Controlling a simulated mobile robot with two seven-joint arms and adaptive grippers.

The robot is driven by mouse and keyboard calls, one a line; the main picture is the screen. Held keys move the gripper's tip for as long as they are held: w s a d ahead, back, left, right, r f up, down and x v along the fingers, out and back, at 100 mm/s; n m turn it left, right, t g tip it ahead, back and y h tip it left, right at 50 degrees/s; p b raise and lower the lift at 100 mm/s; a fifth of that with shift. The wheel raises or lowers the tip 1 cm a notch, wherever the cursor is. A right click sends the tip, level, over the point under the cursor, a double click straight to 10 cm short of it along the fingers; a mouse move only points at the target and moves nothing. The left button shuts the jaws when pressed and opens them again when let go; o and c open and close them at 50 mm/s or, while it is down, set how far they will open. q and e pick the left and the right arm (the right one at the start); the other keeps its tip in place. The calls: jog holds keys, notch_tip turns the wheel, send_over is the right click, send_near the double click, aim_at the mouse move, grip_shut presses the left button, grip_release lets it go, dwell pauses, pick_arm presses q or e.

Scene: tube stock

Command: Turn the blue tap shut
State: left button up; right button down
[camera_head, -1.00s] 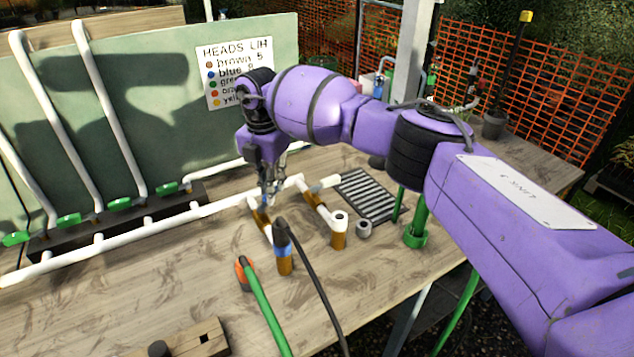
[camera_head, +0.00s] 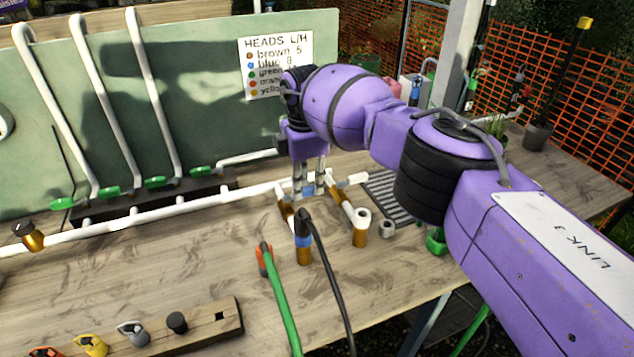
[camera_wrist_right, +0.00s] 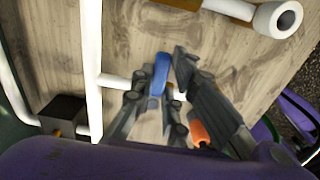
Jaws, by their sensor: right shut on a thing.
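The blue tap's handle (camera_wrist_right: 160,74) shows in the right wrist view as a small blue lever between my fingers, by a white pipe branch. My right gripper (camera_wrist_right: 166,84) is shut on this handle. In the head view my right gripper (camera_head: 309,190) points down at the white pipe (camera_head: 160,217) on the bench, just behind the brass-coloured fittings. My left gripper is not in view.
A black drain grate (camera_head: 387,200) lies right. Green-handled taps (camera_head: 155,182) line the back left. A wooden block (camera_head: 215,333) sits front left.

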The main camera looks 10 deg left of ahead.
aim_at(306, 188)
dwell(0.5)
jog(key=c, duration=1.7)
grip_release()
jog(key=shift+r, duration=0.1)
notch_tip(306, 188, up, 12)
jog(key=shift+f, duration=0.1)
